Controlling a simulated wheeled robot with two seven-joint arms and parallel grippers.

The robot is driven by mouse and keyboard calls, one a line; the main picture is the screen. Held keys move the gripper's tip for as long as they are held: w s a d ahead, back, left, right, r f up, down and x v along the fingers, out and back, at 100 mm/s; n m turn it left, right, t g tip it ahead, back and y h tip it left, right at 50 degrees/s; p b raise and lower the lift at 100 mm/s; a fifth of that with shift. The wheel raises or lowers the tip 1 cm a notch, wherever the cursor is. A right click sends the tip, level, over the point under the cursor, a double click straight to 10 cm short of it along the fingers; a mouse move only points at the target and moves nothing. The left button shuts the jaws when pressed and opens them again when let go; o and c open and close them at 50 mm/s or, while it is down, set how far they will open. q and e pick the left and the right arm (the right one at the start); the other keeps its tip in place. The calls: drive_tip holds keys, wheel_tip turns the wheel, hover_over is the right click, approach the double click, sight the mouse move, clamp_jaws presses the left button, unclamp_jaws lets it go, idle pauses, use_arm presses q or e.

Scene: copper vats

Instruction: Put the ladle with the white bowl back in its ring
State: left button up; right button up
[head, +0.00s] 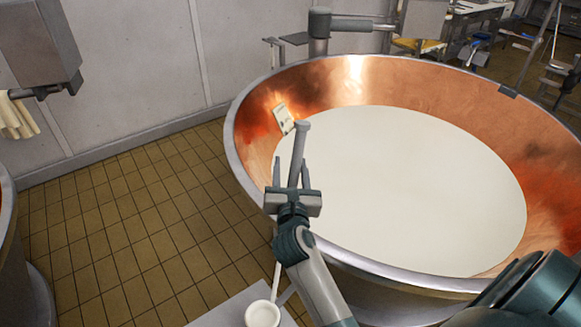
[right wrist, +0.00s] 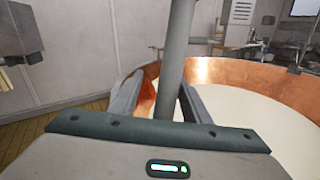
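The ladle's white bowl (head: 262,314) shows at the bottom of the head view, low beside the vat. A thin pale rod (head: 277,275) rises from it toward my right gripper (head: 291,178). A thicker grey handle (head: 299,145) stands nearly upright between the fingers, its top above them. It also shows in the right wrist view (right wrist: 177,50), close to the right finger, with a gap on the left side. My right gripper is open around it. The palm hides where handle and rod meet. I cannot make out the ring. My left gripper is not in view.
A large copper vat (head: 255,150) full of white liquid (head: 400,180) lies just beyond and right of the gripper. A small pale plate (head: 283,118) is at its inner wall. A grey surface (head: 225,312) is at the bottom. Tiled floor (head: 130,225) on the left is clear.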

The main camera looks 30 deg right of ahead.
drive_tip(key=shift+f, duration=0.1)
drive_tip(key=shift+s+a, duration=0.25)
drive_tip(key=shift+s, duration=0.15)
drive_tip(key=b+v, duration=0.5)
drive_tip(key=v, duration=1.1)
drive_tip(key=shift+s, duration=0.2)
drive_tip(key=shift+a, duration=0.15)
